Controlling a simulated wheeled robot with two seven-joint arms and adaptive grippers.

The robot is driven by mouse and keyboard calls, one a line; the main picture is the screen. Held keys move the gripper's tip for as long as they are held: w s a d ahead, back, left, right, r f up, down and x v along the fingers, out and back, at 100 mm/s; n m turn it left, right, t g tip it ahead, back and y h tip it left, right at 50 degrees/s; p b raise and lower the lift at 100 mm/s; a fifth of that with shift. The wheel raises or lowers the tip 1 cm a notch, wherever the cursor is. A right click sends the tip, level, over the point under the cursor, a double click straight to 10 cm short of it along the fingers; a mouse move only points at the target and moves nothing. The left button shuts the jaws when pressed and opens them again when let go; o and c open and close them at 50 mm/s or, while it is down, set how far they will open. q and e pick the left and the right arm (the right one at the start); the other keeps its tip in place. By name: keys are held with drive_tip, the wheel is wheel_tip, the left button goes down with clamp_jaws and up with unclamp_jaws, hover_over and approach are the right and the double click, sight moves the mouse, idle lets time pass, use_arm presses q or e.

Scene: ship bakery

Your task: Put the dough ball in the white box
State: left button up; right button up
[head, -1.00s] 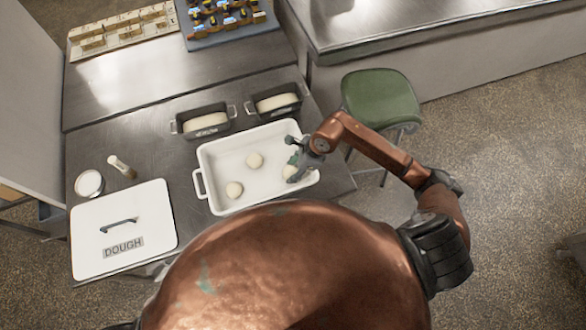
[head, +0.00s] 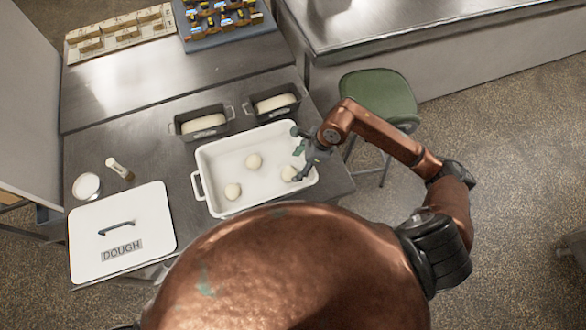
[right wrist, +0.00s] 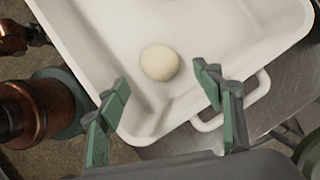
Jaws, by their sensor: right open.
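A white box (head: 212,160) with side handles stands on the metal table. Three pale dough balls lie in it: one near the middle (head: 254,161), one at the lower left (head: 233,191) and one at the right (head: 288,174). My right gripper (head: 297,156) is open and empty over the right end of the box, just above the right ball. In the right wrist view, one dough ball (right wrist: 160,63) lies on the box floor beyond and between the open fingertips (right wrist: 160,80), apart from both. My left gripper is not in view.
A white lid marked DOUGH (head: 150,220) lies at the table's left front. Two dark loaf tins with dough, one left (head: 184,127) and one right (head: 252,107), stand behind the box. A small white bowl (head: 87,187) and a brush (head: 120,169) lie left. A green stool (head: 378,97) stands right.

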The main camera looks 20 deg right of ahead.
drive_tip(key=v, duration=0.6)
